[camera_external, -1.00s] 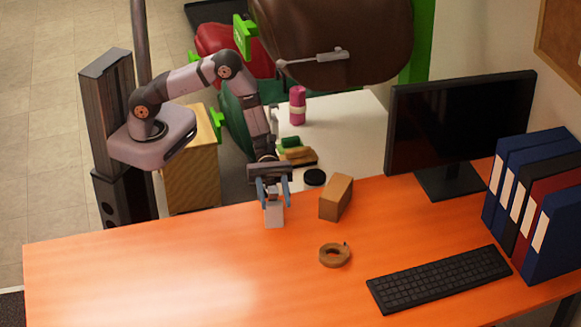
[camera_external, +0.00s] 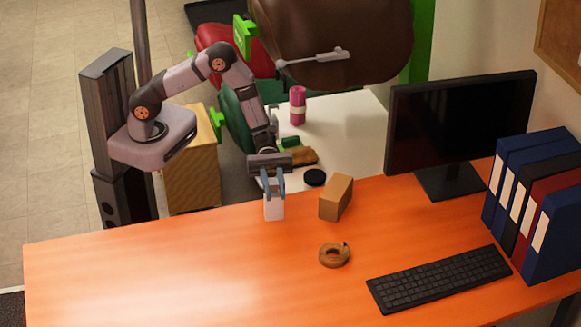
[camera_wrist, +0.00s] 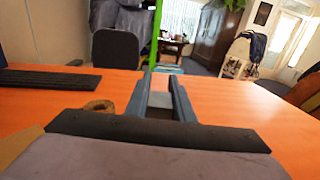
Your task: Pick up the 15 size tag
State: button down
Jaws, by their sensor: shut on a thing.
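A small pale grey-white tag (camera_external: 273,209) is between the blue-grey fingers of my gripper (camera_external: 274,192), at the back edge of the orange desk. My gripper is shut on it and points down. Any number on the tag is too small to read. In the wrist view my gripper (camera_wrist: 162,76) reaches forward over the desk, with a grey surface, probably the tag (camera_wrist: 160,100), between its fingers. I cannot tell for certain how far the tag is above the desk.
A brown box (camera_external: 336,198) stands close to the right of the tag. A roll of brown tape (camera_external: 334,255) and a keyboard (camera_external: 439,280) lie nearer the front. A monitor (camera_external: 460,125) and several binders (camera_external: 550,235) stand at the right. The desk's left side is clear.

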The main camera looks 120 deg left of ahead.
notch_tip(320, 180, up, 7)
dwell(0.4)
jog(key=shift+b, duration=0.3)
